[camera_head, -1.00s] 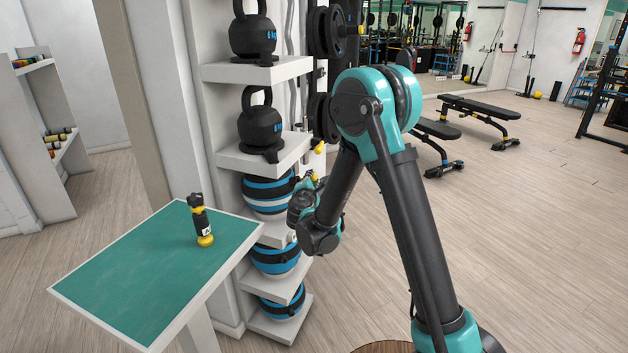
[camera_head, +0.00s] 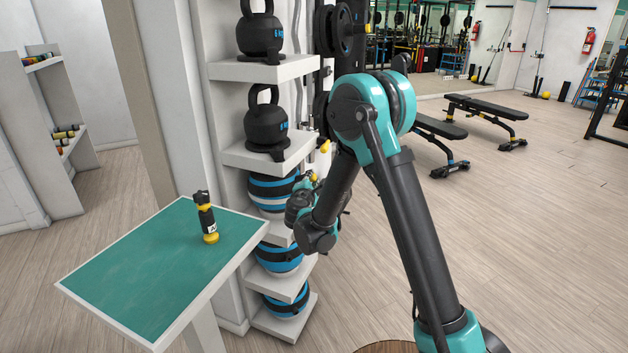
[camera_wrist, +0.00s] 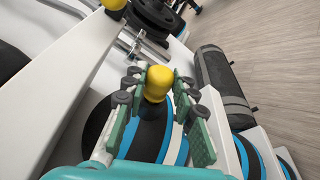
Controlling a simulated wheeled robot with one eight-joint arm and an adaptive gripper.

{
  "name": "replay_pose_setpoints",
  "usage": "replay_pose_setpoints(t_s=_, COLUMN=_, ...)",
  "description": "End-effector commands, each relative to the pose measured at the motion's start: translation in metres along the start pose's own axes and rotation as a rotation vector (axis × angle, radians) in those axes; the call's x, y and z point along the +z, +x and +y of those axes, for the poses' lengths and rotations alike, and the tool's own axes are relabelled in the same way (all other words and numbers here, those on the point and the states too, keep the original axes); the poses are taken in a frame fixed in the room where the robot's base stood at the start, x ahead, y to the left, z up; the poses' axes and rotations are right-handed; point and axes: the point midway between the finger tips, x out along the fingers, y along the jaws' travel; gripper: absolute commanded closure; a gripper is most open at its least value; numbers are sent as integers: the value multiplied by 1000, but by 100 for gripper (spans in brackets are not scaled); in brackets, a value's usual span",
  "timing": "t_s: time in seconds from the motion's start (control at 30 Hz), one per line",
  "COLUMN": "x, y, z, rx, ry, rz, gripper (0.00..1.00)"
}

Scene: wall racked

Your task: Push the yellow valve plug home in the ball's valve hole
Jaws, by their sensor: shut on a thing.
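The yellow valve plug (camera_wrist: 159,76) shows in the wrist view as a rounded yellow head above a dark lower part. My gripper (camera_wrist: 160,88) has its green-padded fingers on either side of the plug and is shut on it. The black, blue and white ball (camera_wrist: 148,136) lies directly behind the plug. The valve hole is hidden, so I cannot tell how deep the plug sits. In the head view the ball (camera_head: 268,192) rests on a rack shelf, and my gripper (camera_head: 312,182) is at its right side, small and partly hidden by my arm.
More striped balls (camera_head: 280,258) sit below. A yellow-ended peg (camera_head: 324,146) juts out above my gripper.

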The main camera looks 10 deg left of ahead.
Motion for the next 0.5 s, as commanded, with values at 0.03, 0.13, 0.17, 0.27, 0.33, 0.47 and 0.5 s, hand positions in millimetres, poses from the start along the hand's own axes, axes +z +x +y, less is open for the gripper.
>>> replay_pose_setpoints(t_s=0.03, x=-2, y=0, z=0, rx=0, ry=0, rz=0, gripper=100)
replay_pose_setpoints(t_s=0.13, x=-4, y=1, z=0, rx=0, ry=0, rz=0, gripper=100)
replay_pose_setpoints(t_s=0.17, x=-5, y=1, z=0, rx=0, ry=0, rz=0, gripper=100)
replay_pose_setpoints(t_s=0.27, x=-8, y=2, z=0, rx=0, ry=0, rz=0, gripper=100)
replay_pose_setpoints(t_s=0.33, x=-9, y=2, z=0, rx=0, ry=0, rz=0, gripper=100)
replay_pose_setpoints(t_s=0.47, x=-12, y=3, z=1, rx=0, ry=0, rz=0, gripper=100)
replay_pose_setpoints(t_s=0.5, x=-12, y=3, z=1, rx=0, ry=0, rz=0, gripper=72)
